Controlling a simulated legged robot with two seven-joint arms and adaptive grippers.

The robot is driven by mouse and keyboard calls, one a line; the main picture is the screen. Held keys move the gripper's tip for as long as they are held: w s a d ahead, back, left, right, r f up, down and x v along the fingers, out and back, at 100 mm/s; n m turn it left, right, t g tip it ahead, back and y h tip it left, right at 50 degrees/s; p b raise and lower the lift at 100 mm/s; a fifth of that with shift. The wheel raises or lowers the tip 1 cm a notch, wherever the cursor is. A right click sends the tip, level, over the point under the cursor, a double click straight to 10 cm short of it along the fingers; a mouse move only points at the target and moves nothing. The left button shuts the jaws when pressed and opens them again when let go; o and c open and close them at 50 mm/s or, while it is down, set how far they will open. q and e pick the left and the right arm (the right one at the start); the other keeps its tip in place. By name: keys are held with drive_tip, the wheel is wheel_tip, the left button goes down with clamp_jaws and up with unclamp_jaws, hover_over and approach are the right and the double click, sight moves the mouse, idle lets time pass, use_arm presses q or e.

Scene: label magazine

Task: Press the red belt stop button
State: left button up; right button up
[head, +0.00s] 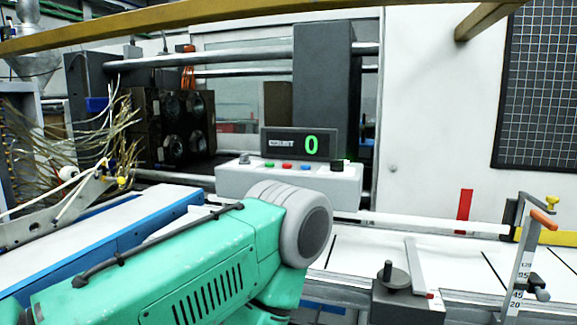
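A small red button (287,165) sits on the top of a pale control box (290,184) near the middle of the head view. A green button (269,163) is to its left and a blue button (304,167) to its right. Dark knobs stand near both ends of the box. A black display (298,144) showing a green 0 rises behind the buttons. Nothing is seen touching the red button, and it is too small to tell whether it is pressed in. Neither of my grippers is in view.
A large teal housing (165,270) with a grey round end (305,230) fills the lower left in front of the box. A white belt surface (355,255) runs right, with a clamp (400,276) on it. Brown bars (200,22) cross the top.

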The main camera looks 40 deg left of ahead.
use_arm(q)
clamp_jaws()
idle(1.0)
